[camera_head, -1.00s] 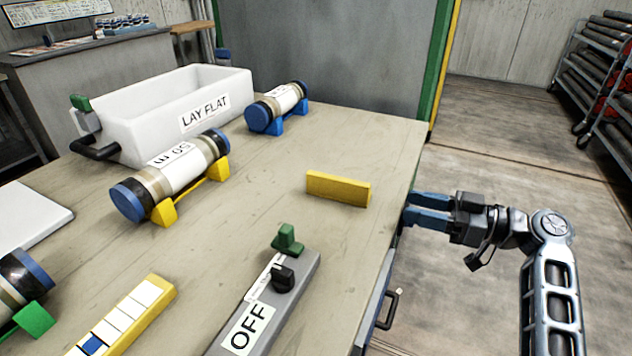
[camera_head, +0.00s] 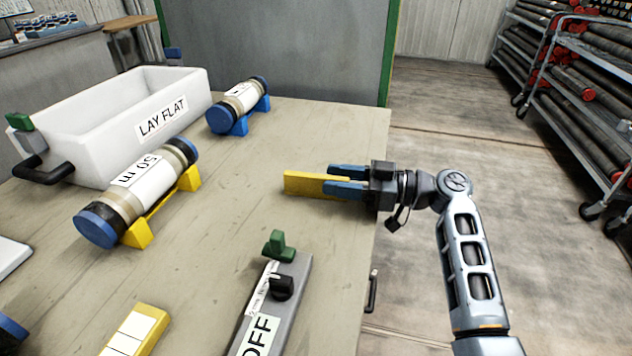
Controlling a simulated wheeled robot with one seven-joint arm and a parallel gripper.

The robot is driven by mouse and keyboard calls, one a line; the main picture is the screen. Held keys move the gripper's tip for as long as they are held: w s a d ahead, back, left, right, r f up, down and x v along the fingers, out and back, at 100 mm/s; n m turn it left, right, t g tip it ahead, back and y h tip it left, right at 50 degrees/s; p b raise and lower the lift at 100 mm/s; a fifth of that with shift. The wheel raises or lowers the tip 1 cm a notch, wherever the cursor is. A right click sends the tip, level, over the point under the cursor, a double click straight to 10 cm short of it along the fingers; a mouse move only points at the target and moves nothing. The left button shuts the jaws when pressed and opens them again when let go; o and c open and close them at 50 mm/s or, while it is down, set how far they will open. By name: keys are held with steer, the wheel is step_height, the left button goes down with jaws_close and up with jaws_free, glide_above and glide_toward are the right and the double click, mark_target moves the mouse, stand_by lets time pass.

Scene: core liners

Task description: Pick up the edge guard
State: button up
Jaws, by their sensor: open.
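The edge guard is a yellow bar (camera_head: 303,183) standing on the table near its right edge. My gripper (camera_head: 337,180) is open, its two blue fingers pointing left over the right part of the bar. The near finger hides part of the bar's right end. Whether the fingers touch it or straddle it fully, I cannot tell.
A grey panel marked OFF (camera_head: 265,310) with a green block lies in front on the table (camera_head: 220,235). A blue-capped core on a yellow cradle (camera_head: 140,190), a smaller core on a blue cradle (camera_head: 238,105) and a white LAY FLAT trough (camera_head: 110,125) stand left.

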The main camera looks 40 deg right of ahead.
steer(key=shift+x, duration=0.8)
steer(key=shift+c, duration=0.2)
jaws_close()
